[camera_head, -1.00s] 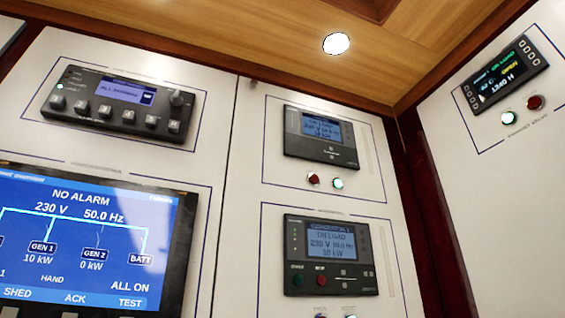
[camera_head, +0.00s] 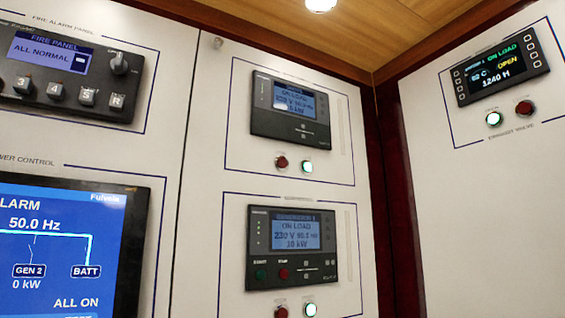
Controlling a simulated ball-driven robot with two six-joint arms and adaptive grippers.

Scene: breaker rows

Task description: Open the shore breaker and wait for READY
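I cannot make out a shore breaker in the head view. A power control screen (camera_head: 60,250) at the lower left shows "50.0 Hz", "GEN 2 0 kW", "BATT" and "ALL ON"; its left part is cut off. Neither gripper is in view.
A fire panel (camera_head: 62,70) at the upper left reads "ALL NORMAL". A ceiling lamp (camera_head: 321,4) shows at the top.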

